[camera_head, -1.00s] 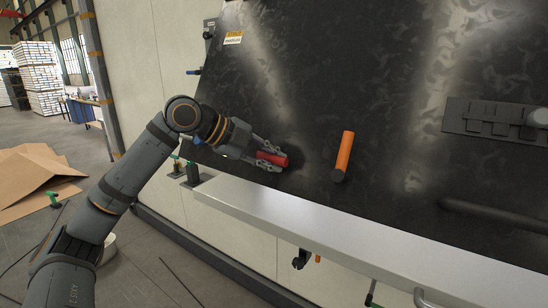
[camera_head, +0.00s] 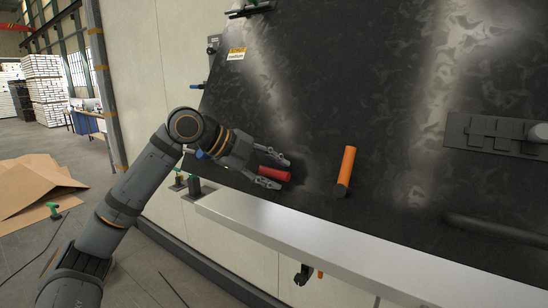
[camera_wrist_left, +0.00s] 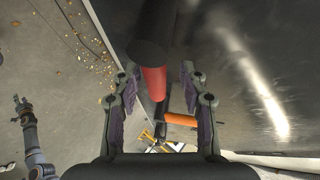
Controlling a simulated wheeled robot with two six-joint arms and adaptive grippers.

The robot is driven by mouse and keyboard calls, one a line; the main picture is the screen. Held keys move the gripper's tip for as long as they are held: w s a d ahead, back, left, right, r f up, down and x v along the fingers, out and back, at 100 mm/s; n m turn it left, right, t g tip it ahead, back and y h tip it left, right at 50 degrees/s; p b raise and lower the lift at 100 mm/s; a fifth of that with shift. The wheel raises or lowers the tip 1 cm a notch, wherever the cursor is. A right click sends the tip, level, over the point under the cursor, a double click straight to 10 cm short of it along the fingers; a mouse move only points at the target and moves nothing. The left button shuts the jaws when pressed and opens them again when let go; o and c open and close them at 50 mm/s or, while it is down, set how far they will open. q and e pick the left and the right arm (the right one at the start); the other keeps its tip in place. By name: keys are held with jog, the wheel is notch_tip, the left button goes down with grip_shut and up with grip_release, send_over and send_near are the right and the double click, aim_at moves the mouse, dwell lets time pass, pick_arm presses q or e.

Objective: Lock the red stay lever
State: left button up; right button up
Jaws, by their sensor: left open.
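The red stay lever (camera_head: 274,173) is a short red grip in front of the dark panel, left of an orange handle (camera_head: 347,168). My left gripper (camera_head: 280,172) is open, with one finger above and one below the red grip. In the left wrist view the red grip (camera_wrist_left: 154,84) with its dark end lies between the two spread fingers, with gaps on both sides. The lever's pivot and lock are hidden. A small grey arm end, seemingly my right gripper (camera_wrist_left: 21,103), shows at the left of the wrist view, too small to read.
The large dark panel (camera_head: 400,90) fills the right side, with a dark latch plate (camera_head: 490,136) on it. A pale ledge (camera_head: 300,230) runs below the grip. Cardboard (camera_head: 40,182) lies on the floor at left.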

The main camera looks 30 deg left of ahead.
pick_arm(q)
notch_tip(320, 180, up, 8)
jog(key=shift+w+d+r, duration=0.1)
jog(key=shift+r, duration=0.55)
jog(key=shift+f, duration=0.1)
jog(key=shift+c, duration=0.4)
